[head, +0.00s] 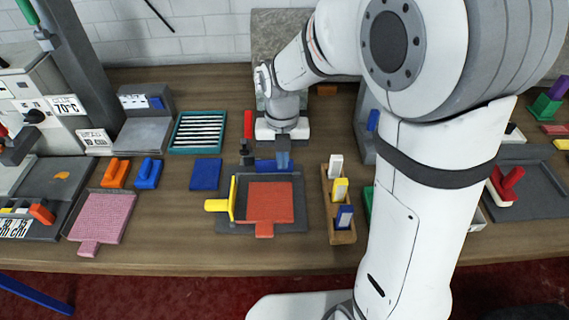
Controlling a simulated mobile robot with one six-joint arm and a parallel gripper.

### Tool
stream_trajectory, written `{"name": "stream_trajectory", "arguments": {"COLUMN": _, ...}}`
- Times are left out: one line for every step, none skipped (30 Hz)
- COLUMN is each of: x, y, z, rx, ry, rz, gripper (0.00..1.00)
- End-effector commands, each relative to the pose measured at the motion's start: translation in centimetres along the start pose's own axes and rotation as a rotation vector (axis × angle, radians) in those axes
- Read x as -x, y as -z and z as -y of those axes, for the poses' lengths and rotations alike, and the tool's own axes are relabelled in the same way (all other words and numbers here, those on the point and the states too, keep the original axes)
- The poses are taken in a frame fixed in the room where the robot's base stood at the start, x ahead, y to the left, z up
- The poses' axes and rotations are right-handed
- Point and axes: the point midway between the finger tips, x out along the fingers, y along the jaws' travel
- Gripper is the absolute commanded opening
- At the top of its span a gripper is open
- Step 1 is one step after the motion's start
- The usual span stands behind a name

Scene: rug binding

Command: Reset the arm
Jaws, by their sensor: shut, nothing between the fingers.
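My gripper (283,158) points down at the end of my white arm, above the back edge of the dark grey plate (232,228) in the middle of the bench. It is shut, with nothing visible in it. Just below it is a blue bar (264,165) at the back of the plate; I cannot tell whether the gripper touches it. A red-orange square (270,202) with a tab lies on the plate. A yellow handled piece (219,205) stands at the plate's left side. My arm hides much of the right of the bench.
A wooden rack (341,238) with white, yellow and blue blocks stands right of the plate. Left are a blue square (206,174), a pink square (101,217), orange (115,173) and blue (148,173) handled blocks, and a teal tray (198,132). Bare wood shows along the front.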

Motion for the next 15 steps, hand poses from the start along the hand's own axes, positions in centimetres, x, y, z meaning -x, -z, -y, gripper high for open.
{"name": "stream_trajectory", "arguments": {"x": 1.1, "y": -0.4, "z": 0.0, "rx": -0.001, "ry": -0.001, "rz": 0.002, "gripper": 0.0}}
{"name": "stream_trajectory", "arguments": {"x": 1.7, "y": -0.6, "z": 0.0, "rx": 0.0, "ry": -0.001, "rz": 0.002, "gripper": 0.0}}
{"name": "stream_trajectory", "arguments": {"x": 2.5, "y": -0.8, "z": 0.0, "rx": 0.0, "ry": 0.0, "rz": 0.0, "gripper": 0.0}}
{"name": "stream_trajectory", "arguments": {"x": 3.1, "y": -0.9, "z": 0.0, "rx": 0.0, "ry": 0.0, "rz": -0.001, "gripper": 0.0}}
{"name": "stream_trajectory", "arguments": {"x": 3.6, "y": -1.0, "z": 0.0, "rx": 0.001, "ry": 0.0, "rz": -0.002, "gripper": 0.0}}
{"name": "stream_trajectory", "arguments": {"x": 4.3, "y": -1.2, "z": 0.0, "rx": 0.001, "ry": 0.0, "rz": -0.002, "gripper": 0.0}}
{"name": "stream_trajectory", "arguments": {"x": 4.7, "y": -1.3, "z": 0.0, "rx": 0.001, "ry": 0.001, "rz": -0.003, "gripper": 0.0}}
{"name": "stream_trajectory", "arguments": {"x": 5.1, "y": -1.4, "z": 0.0, "rx": 0.001, "ry": 0.001, "rz": -0.003, "gripper": 0.0}}
{"name": "stream_trajectory", "arguments": {"x": 5.6, "y": -1.5, "z": 0.0, "rx": 0.001, "ry": 0.001, "rz": -0.004, "gripper": 0.0}}
{"name": "stream_trajectory", "arguments": {"x": 5.8, "y": -1.5, "z": 0.0, "rx": 0.001, "ry": 0.001, "rz": -0.005, "gripper": 0.0}}
{"name": "stream_trajectory", "arguments": {"x": 6.0, "y": -1.6, "z": 0.0, "rx": 0.001, "ry": 0.001, "rz": -0.005, "gripper": 0.0}}
{"name": "stream_trajectory", "arguments": {"x": 6.3, "y": -1.7, "z": 0.0, "rx": 0.001, "ry": 0.001, "rz": -0.005, "gripper": 0.0}}
{"name": "stream_trajectory", "arguments": {"x": 6.5, "y": -1.7, "z": 0.0, "rx": 0.001, "ry": 0.001, "rz": -0.006, "gripper": 0.0}}
{"name": "stream_trajectory", "arguments": {"x": 6.5, "y": -1.7, "z": 0.0, "rx": 0.001, "ry": 0.001, "rz": -0.007, "gripper": 0.0}}
{"name": "stream_trajectory", "arguments": {"x": 6.6, "y": -1.7, "z": 0.0, "rx": 0.001, "ry": 0.002, "rz": -0.007, "gripper": 0.0}}
